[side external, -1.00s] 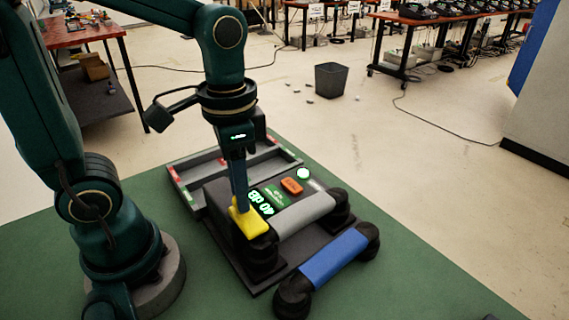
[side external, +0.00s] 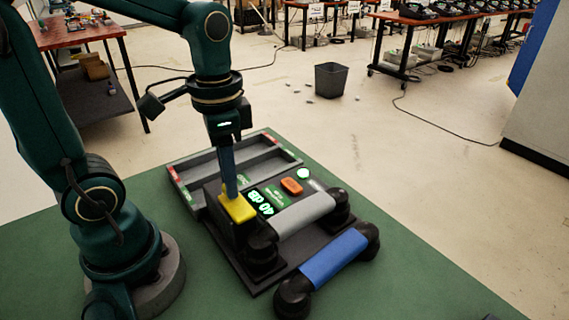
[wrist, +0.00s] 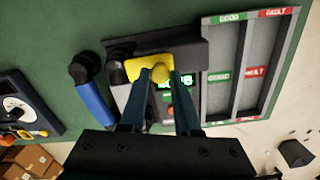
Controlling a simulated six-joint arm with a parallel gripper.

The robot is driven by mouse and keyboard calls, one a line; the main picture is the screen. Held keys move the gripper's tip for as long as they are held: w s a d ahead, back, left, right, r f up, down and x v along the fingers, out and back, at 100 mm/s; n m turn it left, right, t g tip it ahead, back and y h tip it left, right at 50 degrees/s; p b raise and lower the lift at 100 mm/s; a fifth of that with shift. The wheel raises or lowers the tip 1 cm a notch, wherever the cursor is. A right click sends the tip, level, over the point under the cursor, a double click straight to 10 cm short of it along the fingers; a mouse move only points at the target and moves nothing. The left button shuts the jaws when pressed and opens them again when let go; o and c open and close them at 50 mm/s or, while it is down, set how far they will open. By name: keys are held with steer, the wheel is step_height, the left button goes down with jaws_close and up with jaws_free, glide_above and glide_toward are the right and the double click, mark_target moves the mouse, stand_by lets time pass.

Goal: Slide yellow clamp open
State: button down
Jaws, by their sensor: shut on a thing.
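The yellow clamp (side external: 237,208) sits at the near left end of the dark phone test unit, beside the lit "40 dB" display (side external: 260,201). It also shows in the wrist view (wrist: 136,70), with a round yellow knob (wrist: 161,72) between my fingertips. My gripper (side external: 231,192) points down and is shut on the clamp's knob. A grey handset (side external: 303,213) lies on the unit, its near end beside the clamp. A handset with a blue grip (side external: 334,256) lies on the green mat in front of the unit.
A grey sorting tray (side external: 196,170) with red and green labels stands behind the unit. In the wrist view its compartments (wrist: 220,95) look empty. The unit has an orange button (side external: 291,186). The green mat (side external: 420,285) is clear at the right.

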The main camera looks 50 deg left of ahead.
steer(key=shift+a, duration=1.1)
steer(key=c, duration=0.6)
jaws_free()
steer(key=shift+d+r, duration=0.1)
step_height(320, 180, up, 5)
